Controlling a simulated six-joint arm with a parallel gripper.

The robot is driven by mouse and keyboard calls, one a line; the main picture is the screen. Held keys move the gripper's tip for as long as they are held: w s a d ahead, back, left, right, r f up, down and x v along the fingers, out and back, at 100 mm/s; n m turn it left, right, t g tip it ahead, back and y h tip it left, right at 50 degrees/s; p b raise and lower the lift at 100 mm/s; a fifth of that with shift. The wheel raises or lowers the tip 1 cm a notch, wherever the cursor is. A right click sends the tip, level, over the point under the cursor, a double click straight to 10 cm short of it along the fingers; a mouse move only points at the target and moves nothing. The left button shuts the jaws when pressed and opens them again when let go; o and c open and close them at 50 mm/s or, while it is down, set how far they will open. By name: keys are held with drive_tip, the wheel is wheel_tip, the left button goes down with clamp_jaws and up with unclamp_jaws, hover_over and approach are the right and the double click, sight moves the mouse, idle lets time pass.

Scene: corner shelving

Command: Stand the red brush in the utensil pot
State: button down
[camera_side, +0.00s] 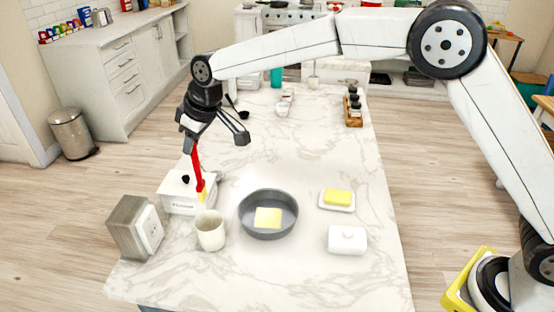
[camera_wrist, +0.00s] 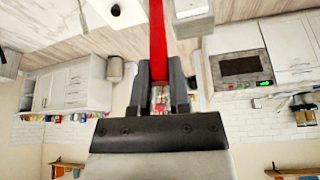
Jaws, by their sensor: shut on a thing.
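The red brush (camera_side: 197,168) hangs nearly upright from my gripper (camera_side: 191,148), bristle end down, with yellow at its lower end. My gripper is shut on the upper part of its red handle. In the wrist view the red handle (camera_wrist: 157,35) runs up from between the two dark fingers (camera_wrist: 159,90). The utensil pot (camera_side: 211,234) is a cream cup standing on the counter, below the brush. The brush's lower end shows just above the pot's back rim; I cannot tell its exact depth relative to the opening.
A dark pan (camera_side: 268,228) is to the right. The counter's middle is clear.

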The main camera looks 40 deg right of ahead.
sight(203, 183)
drive_tip(key=shift+f, duration=6.3)
drive_tip(key=c, duration=0.5)
unclamp_jaws()
drive_tip(key=shift+d+r, duration=0.1)
drive_tip(key=v, duration=0.7)
drive_tip(key=shift+r, duration=0.25)
drive_tip(key=shift+s+d, duration=0.15)
drive_tip(key=shift+d, duration=0.05)
